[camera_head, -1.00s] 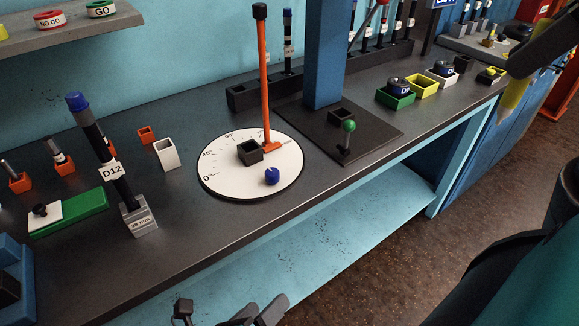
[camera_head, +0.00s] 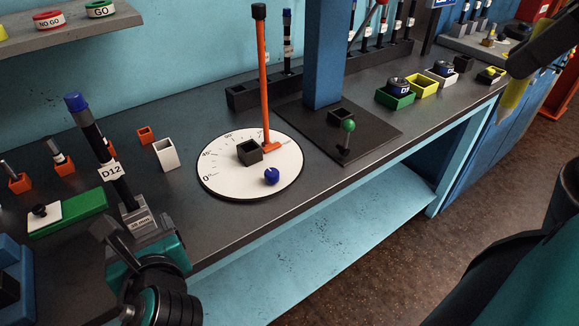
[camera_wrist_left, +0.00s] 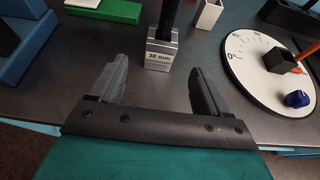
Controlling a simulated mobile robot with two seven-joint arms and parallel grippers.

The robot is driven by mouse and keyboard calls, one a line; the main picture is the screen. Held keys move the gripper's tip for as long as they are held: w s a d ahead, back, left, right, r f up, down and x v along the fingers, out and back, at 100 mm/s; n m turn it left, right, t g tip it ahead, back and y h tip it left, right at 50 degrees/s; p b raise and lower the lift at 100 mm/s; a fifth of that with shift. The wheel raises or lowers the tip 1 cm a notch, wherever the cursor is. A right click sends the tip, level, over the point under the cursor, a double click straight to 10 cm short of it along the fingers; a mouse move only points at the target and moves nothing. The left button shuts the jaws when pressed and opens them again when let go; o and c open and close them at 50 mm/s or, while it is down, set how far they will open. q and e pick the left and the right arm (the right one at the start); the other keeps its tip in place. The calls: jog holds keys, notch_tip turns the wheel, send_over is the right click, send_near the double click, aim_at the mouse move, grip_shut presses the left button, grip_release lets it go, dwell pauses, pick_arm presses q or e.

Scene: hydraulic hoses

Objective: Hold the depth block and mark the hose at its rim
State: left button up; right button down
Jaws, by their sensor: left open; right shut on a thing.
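The grey depth block (camera_head: 139,221), labelled 38 mm, stands on the bench at the left. A black hose (camera_head: 92,137) with a blue cap and a D12 tag stands in it, leaning slightly left in the head view. My left gripper (camera_head: 137,243) is open in front of the block. In the left wrist view the block (camera_wrist_left: 161,55) lies just beyond and between the two spread fingertips (camera_wrist_left: 157,78), and the fingers appear apart from it. My right gripper (camera_head: 525,62), at the upper right, is shut on a yellow marker (camera_head: 514,97), tip down. The jaw contact is partly hidden.
A green block with a white plate (camera_head: 70,212) lies left of the depth block, and a white open box (camera_head: 166,154) stands behind it. A round dial plate (camera_head: 222,172) with an orange lever is to the right. Blue blocks (camera_wrist_left: 32,35) stand left of my left gripper.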

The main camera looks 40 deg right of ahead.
aim_at(137, 211)
pick_arm(q)
jog(key=x, duration=1.1)
jog(key=shift+w+f, duration=0.15)
jog(key=shift+w, duration=0.1)
jog(key=shift+c, duration=0.4)
jog(key=c, duration=1)
